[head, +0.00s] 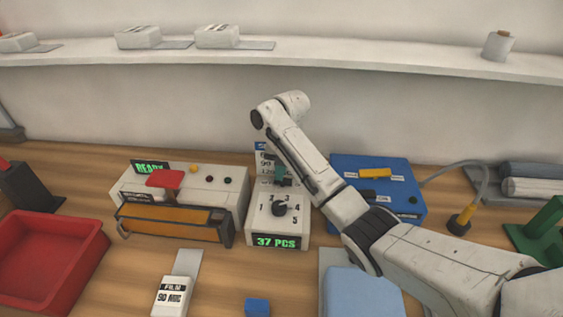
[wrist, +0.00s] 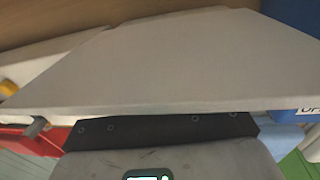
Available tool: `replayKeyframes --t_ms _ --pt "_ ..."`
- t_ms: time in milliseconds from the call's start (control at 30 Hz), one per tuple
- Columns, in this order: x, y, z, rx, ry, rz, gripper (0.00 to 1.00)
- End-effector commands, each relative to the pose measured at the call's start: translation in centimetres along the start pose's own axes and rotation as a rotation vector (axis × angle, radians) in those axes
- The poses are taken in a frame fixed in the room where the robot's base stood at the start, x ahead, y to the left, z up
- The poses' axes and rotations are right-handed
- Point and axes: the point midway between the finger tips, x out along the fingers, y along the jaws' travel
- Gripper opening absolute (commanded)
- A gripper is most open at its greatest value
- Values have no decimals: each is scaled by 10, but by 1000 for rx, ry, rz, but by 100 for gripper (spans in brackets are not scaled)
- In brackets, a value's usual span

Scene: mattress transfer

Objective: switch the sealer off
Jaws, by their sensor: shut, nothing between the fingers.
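The sealer (head: 180,190) is a white box at the left of the bench. It has a green READY display (head: 151,168), a red lever (head: 165,179), an orange bar in front, a small yellow-orange round part (head: 194,168) and dark buttons on top. Which part is its switch, I cannot tell. My gripper (head: 281,178) is shut and empty, pointing down over the white box with the numbered dial (head: 279,209), right of the sealer. Whether it touches that box is unclear. In the wrist view a pale grey surface fills most of the picture.
The dial box shows 37 PCS. A blue box (head: 394,174) with a yellow part stands to its right. A shelf (head: 330,60) runs behind.

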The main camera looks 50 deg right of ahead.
Motion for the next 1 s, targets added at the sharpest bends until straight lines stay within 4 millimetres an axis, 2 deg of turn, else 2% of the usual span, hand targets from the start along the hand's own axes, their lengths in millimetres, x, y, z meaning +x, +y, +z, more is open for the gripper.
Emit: replayKeyframes --t_ms 567,1000 --pt "14 2 0 0 1 -1 0" --pt "12 -5 -1 2 4 -2 0"
